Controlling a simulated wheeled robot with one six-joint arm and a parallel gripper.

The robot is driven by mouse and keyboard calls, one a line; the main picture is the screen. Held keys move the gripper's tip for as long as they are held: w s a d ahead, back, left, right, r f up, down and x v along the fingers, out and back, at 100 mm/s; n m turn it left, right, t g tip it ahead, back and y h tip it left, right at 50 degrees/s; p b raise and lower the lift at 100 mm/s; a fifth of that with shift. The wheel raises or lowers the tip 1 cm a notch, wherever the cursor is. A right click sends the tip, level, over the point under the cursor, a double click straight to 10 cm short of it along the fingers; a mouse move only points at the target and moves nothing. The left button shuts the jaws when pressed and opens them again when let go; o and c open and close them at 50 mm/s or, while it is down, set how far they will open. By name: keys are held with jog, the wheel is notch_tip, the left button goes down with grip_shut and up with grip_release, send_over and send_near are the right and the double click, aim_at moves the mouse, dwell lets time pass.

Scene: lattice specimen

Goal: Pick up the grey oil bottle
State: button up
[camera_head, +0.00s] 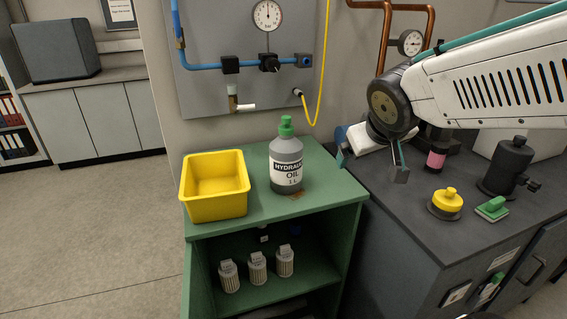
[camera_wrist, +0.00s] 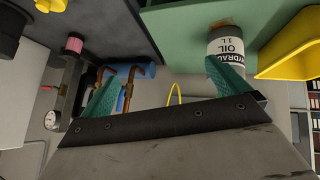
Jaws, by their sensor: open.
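The grey oil bottle (camera_head: 286,160) stands upright on the green cabinet top (camera_head: 335,178). It has a green cap and a white label reading "HYDRAUL… OIL 1 L". My gripper (camera_head: 371,166) is open and empty, to the right of the bottle and apart from it in the head view. In the wrist view, the view is turned over, and the bottle (camera_wrist: 226,42) shows at the upper right, its upper part hidden behind one teal finger. No contact shows between them.
A yellow bin (camera_head: 215,206) sits left of the bottle. Filter cartridges (camera_head: 257,267) stand on the shelf below. A yellow hose (camera_head: 322,75) and blue pipe (camera_head: 205,66) run behind. The dark bench (camera_head: 400,207) at right holds a yellow-topped item (camera_head: 447,200) and a dark canister (camera_head: 508,165).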

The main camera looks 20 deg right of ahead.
aim_at(301, 149)
jog(key=w+n+t+y, duration=0.3)
jog(key=w+n+t, duration=0.15)
jog(key=w, duration=0.95)
jog(key=a+f+n+y, duration=0.1)
jog(key=a+f+y, duration=0.1)
jog(key=y, duration=0.1)
jog(key=w+a+f+n+g+y, duration=0.1)
jog(key=a+f+y, duration=0.1)
jog(key=y, duration=0.1)
jog(key=a+f+n+y, duration=0.1)
jog(key=a+f+y, duration=0.1)
jog(key=shift+w+n+y, duration=0.25)
jog(key=shift+n+y, duration=0.1)
jog(key=shift+y, duration=0.05)
jog(key=x, duration=0.7)
jog(key=shift+w+a+f, duration=0.15)
jog(key=shift+a, duration=0.2)
jog(key=c, duration=1.6)
